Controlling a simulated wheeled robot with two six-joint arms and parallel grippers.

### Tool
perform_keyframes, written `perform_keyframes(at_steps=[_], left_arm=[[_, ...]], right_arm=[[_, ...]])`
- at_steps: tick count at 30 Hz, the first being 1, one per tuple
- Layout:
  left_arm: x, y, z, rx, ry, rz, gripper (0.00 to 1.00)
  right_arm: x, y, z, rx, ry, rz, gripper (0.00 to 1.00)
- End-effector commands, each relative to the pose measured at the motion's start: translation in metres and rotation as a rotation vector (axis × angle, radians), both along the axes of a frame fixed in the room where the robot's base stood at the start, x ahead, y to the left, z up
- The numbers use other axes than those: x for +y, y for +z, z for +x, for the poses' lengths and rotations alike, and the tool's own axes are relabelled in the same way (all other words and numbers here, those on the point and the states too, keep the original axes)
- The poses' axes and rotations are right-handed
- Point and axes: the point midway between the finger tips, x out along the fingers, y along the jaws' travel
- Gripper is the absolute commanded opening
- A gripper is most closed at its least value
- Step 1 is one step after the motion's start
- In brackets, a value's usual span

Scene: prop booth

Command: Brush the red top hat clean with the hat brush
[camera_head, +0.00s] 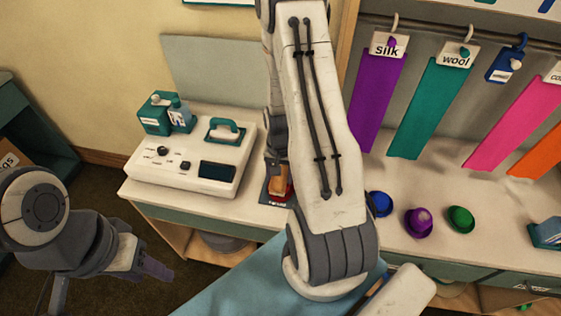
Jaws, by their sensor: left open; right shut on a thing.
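The red top hat (271,198) shows only as a small patch of red on a dark base near the front edge of the counter. My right arm hides most of it. My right gripper (277,163) is above it, partly hidden behind my own arm, and is shut on the hat brush (279,181), a brown block. The brush is right over the red hat; I cannot tell whether they touch. My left gripper (156,268) is open and empty, low at the left, in front of the counter and away from the hat.
A white machine (187,160) with a teal handle and teal boxes (155,114) stands left on the counter (265,232). Blue (380,203), purple (418,223) and green (461,219) hats sit to the right. Labelled fabric strips (376,100) hang behind them.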

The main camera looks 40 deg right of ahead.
Motion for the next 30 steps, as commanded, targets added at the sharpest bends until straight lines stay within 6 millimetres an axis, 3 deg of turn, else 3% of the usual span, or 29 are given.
perform_keyframes(at_steps=[1,14,30], left_arm=[[0.000,0.008,0.000,0.000,0.000,0.000,0.50],[0.000,0.039,0.000,0.000,-0.003,0.000,0.50],[0.000,0.040,0.000,0.000,-0.004,0.001,0.50]], right_arm=[[0.000,0.009,0.001,-0.001,0.001,0.000,0.10],[0.002,0.046,0.002,-0.001,0.005,-0.001,0.10],[0.003,0.048,0.002,-0.001,0.006,0.000,0.10]])
